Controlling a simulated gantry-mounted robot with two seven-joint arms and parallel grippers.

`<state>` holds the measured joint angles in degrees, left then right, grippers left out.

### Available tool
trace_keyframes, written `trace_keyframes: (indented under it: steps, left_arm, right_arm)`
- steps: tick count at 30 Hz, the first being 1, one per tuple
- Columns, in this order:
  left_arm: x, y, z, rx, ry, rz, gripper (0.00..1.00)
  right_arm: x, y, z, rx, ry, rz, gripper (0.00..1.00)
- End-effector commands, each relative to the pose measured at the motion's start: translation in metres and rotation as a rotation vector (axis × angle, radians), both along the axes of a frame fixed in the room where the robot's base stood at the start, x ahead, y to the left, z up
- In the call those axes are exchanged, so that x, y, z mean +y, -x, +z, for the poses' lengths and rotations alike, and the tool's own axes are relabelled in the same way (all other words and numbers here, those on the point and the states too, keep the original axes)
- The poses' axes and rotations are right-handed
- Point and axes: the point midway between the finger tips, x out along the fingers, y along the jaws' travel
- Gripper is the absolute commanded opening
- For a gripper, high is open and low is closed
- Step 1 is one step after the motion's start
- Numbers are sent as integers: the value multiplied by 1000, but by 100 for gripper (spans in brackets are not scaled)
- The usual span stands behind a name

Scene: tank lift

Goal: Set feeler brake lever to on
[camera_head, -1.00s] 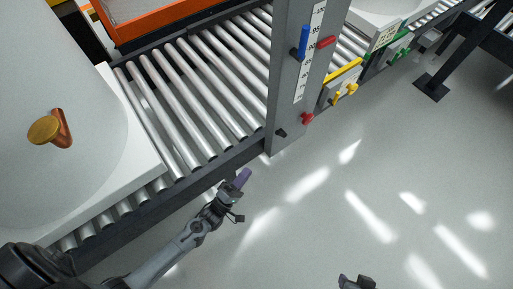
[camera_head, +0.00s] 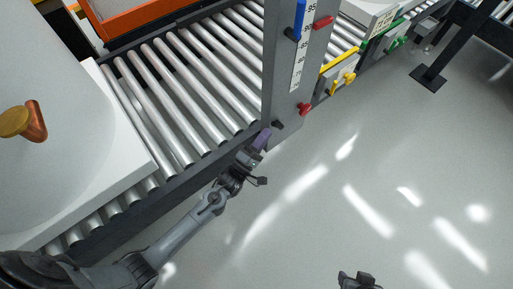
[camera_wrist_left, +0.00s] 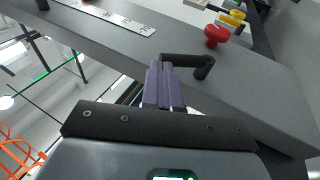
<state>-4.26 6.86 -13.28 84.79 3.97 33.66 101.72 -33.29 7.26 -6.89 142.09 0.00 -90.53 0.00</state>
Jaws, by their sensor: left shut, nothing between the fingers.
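A small black lever (camera_head: 278,125), which looks like the feeler brake lever, sits low on the grey column (camera_head: 283,75). In the left wrist view the black lever (camera_wrist_left: 203,68) is a bent handle lying across the column's grey face. My left gripper (camera_head: 263,138) has purple fingers and is shut and empty, just left of and below the lever. In the left wrist view its fingertips (camera_wrist_left: 160,66) overlap the lever's left end; I cannot tell whether they touch. A dark part, apparently my right gripper (camera_head: 356,280), shows at the bottom edge; its jaws are unclear.
A red knob (camera_head: 304,109) sits right of the lever, with a scale (camera_head: 299,68), blue slider (camera_head: 299,18) and red pointer (camera_head: 322,22) above. Yellow controls (camera_head: 343,80) are farther right. A roller conveyor (camera_head: 180,90) runs behind. The floor (camera_head: 350,190) in front is clear.

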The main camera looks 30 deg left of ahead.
Motion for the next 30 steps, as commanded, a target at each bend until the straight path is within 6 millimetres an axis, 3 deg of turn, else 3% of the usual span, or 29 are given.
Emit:
trace_keyframes:
  steps: [6, 18, 30]
  left_arm:
    - [-2, -10, 4, 0, -1, 0, 0]
    - [-2, -11, 6, 1, -1, 0, 0]
    - [-4, -14, 14, 59, -26, 1, 0]
  right_arm:
    - [0, 0, -6, 0, 0, 0, 43]
    - [2, -1, -5, -1, -7, -5, 43]
    - [2, -1, 23, -3, -10, -7, 43]
